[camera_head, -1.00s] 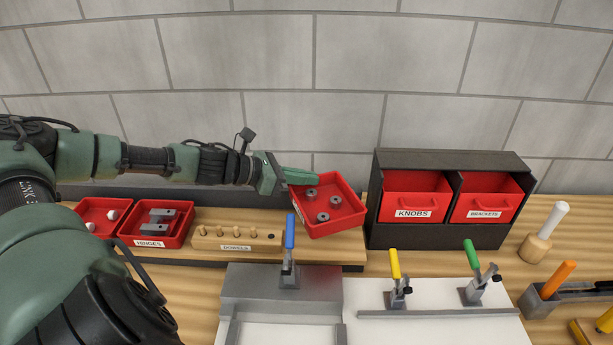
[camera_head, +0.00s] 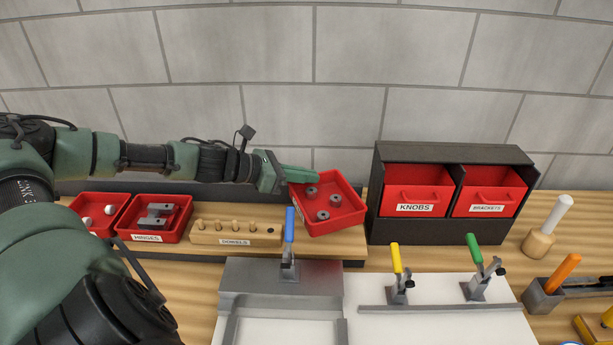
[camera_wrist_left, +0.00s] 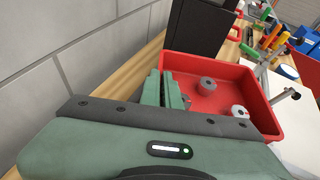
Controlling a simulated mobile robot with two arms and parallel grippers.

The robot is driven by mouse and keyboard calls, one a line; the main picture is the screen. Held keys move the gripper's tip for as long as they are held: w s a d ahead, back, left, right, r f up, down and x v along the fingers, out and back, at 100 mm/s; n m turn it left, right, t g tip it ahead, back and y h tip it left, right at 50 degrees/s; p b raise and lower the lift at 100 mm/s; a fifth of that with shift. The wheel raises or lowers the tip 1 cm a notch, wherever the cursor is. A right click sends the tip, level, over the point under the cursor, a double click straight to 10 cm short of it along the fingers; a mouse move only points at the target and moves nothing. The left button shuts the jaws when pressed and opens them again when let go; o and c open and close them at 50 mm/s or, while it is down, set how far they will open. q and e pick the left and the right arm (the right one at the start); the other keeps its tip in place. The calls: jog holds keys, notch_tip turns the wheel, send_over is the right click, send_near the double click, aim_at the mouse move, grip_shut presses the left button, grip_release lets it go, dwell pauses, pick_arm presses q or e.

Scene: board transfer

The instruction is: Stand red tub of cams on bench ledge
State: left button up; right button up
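The red tub of cams (camera_head: 347,219) shows at the middle of the head view, with a few grey round cams (camera_head: 322,215) inside. It is turned and looks slightly tilted over the right end of the wooden bench ledge (camera_head: 270,251). I cannot tell whether its base touches the ledge. My left gripper (camera_head: 301,174) is at the tub's back left corner. In the left wrist view its fingers (camera_wrist_left: 167,88) are close together on the tub's wall (camera_wrist_left: 215,66), shut on it. My right gripper is out of view.
A black cabinet with red KNOBS (camera_head: 418,189) and BRACKETS (camera_head: 487,193) drawers stands close to the tub's right. A DOWELS block (camera_head: 236,232), a HINGES tub (camera_head: 153,219) and another red tub (camera_head: 100,212) line the ledge leftward. A blue-handled clamp (camera_head: 289,238) rises in front.

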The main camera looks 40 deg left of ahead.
pick_arm(q)
jog(key=o, duration=0.3)
jog(key=shift+o, duration=0.2)
jog(key=shift+r, duration=0.1)
jog(key=shift+r+p, duration=0.15)
jog(key=shift+p, duration=0.2)
jog(key=shift+r+p, duration=0.7)
jog(key=shift+p, duration=0.25)
jog(key=b+v, duration=0.6)
jog(key=v, duration=0.5)
jog(key=shift+s+a+b, duration=0.15)
jog(key=shift+s+b, duration=0.25)
jog(key=shift+s, duration=0.05)
jog(key=shift+f, duration=0.1)
